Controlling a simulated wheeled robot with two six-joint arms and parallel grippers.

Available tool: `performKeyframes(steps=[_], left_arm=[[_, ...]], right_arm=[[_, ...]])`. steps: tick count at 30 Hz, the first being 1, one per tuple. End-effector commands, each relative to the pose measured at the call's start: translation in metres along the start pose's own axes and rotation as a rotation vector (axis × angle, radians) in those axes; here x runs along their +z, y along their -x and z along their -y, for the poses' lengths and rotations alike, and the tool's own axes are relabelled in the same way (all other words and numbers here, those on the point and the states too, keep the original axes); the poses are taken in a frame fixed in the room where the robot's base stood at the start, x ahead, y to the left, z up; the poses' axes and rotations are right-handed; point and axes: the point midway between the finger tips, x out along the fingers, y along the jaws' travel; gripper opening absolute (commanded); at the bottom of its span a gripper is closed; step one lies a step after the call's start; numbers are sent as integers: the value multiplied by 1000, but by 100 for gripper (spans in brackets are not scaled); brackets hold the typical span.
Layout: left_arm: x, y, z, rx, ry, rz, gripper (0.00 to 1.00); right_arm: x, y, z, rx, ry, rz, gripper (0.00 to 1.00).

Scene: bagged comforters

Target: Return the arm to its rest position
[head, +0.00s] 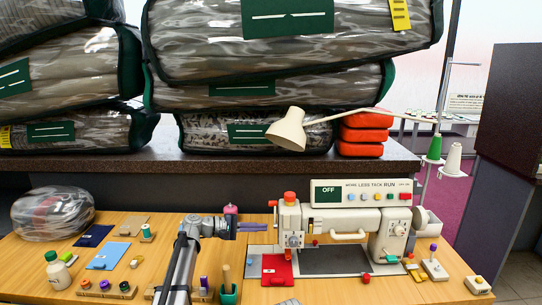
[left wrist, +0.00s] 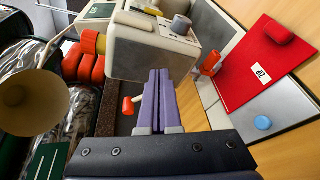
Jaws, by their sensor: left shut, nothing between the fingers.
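My left arm comes up from the bottom of the head view, and its left gripper (head: 264,227) points right toward the sewing machine (head: 342,222). Its purple fingers lie together, shut and empty; they also show in the left wrist view (left wrist: 158,84). The gripper is above the table, left of the machine's needle head. In the left wrist view the machine's pale body (left wrist: 150,50) is beyond the fingertips. I cannot tell the exact gap. My right gripper is not in view.
A red cloth (head: 276,268) lies by the machine's needle. Small spools, a bottle (head: 57,270) and a green cup (head: 229,294) stand on the wooden table (head: 440,290).

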Motion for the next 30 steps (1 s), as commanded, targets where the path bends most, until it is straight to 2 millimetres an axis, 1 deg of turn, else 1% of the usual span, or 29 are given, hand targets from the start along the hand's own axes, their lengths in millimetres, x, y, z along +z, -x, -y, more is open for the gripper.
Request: performKeyframes(steps=[1, 4, 7, 11, 14, 16, 17, 19, 20, 21, 22, 23, 24, 26, 27, 30], left_arm=[[8, -3, 4, -20, -10, 1, 0], [17, -8, 13, -60, -28, 2, 0], [32, -15, 25, -114, -56, 4, 0], [58, -24, 46, -212, -106, 8, 0], [82, -30, 68, -313, -158, 14, 0], [104, -32, 87, -401, -206, 20, 0], [115, -33, 96, -446, -230, 24, 0], [146, -30, 122, -570, -298, 39, 0], [161, -27, 134, -632, -334, 45, 0], [181, -20, 151, -724, -385, 57, 0], [196, -14, 163, -795, -425, 67, 0], [210, -6, 174, -866, -466, 76, 0], [226, 6, 188, -958, -517, 89, 0], [246, 25, 204, -1085, -589, 105, 0], [258, 39, 213, -1162, -632, 117, 0], [278, 69, 226, -1325, -720, 137, 0]], right_arm=[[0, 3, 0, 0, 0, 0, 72], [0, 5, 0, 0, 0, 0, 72], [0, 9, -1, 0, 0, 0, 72], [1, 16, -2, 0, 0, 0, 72], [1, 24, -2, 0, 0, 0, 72], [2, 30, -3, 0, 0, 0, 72], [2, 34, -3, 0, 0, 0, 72], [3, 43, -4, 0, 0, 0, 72], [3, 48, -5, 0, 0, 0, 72], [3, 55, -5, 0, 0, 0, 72], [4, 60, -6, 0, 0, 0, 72], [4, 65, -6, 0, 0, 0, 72], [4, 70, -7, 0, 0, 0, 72], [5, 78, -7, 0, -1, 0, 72], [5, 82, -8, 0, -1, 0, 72], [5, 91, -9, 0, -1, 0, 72]])
